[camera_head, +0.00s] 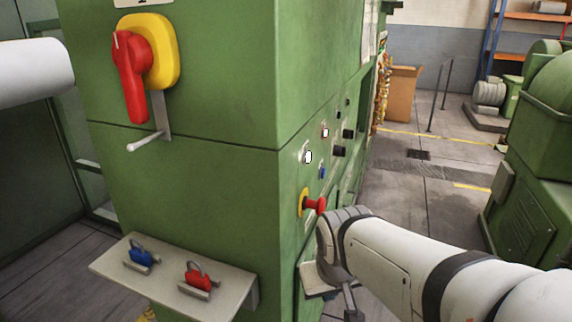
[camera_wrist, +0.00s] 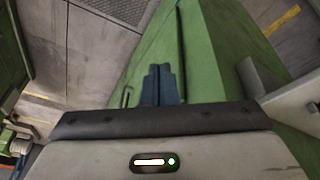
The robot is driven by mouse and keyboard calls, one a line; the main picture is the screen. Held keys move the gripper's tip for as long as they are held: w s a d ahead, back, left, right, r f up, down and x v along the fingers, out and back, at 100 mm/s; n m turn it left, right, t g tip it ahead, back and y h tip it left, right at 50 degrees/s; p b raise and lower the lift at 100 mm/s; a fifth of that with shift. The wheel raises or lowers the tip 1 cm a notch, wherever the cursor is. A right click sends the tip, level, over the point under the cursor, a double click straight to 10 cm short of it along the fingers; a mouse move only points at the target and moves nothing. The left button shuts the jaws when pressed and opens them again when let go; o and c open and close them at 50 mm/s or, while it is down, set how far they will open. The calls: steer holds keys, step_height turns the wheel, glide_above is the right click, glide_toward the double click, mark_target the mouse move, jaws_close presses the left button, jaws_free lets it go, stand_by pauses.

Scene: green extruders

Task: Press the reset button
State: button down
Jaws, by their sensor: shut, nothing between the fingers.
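The green cabinet (camera_head: 205,190) carries a control panel on its right face, seen at a steep angle in the head view. On the panel are a small blue button (camera_head: 322,172), white buttons (camera_head: 308,157), several black knobs (camera_head: 339,151) and a red mushroom button (camera_head: 316,205) on a yellow base. Labels are too small to read, so I cannot tell which is the reset button. My gripper (camera_wrist: 160,68) shows in the wrist view with its dark fingers together and empty, with green metal behind them. In the head view my arm's wrist is just right of and below the red button.
The cabinet's front has a red rotary switch (camera_head: 131,75) on a yellow plate and a rod handle (camera_head: 148,141). A shelf (camera_head: 225,297) below holds blue (camera_head: 139,257) and red (camera_head: 198,278) padlocks. Another green machine (camera_head: 535,160) stands right. Floor (camera_head: 425,185) between them is open.

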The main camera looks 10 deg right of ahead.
mark_target(323, 173)
steer(key=w+d+r+n+t+y+p, duration=0.2)
steer(key=w+d+r+n+t+p, duration=0.2)
steer(key=w+d, duration=0.5)
steer(key=w+d+r+n+t+y+p, duration=0.2)
steer(key=w+d+r+n+t+p, duration=0.2)
steer(key=w+d, duration=0.5)
steer(key=w+r+t+p, duration=0.1)
steer(key=t+p, duration=0.1)
steer(key=p, duration=0.1)
steer(key=shift+r+t, duration=0.3)
steer(key=shift+r, duration=0.05)
steer(key=w+a+b, duration=0.2)
steer(key=w+a, duration=0.3)
steer(key=a, duration=0.2)
steer(key=shift+a, duration=0.15)
steer(key=shift+a, duration=0.1)
stand_by(0.9)
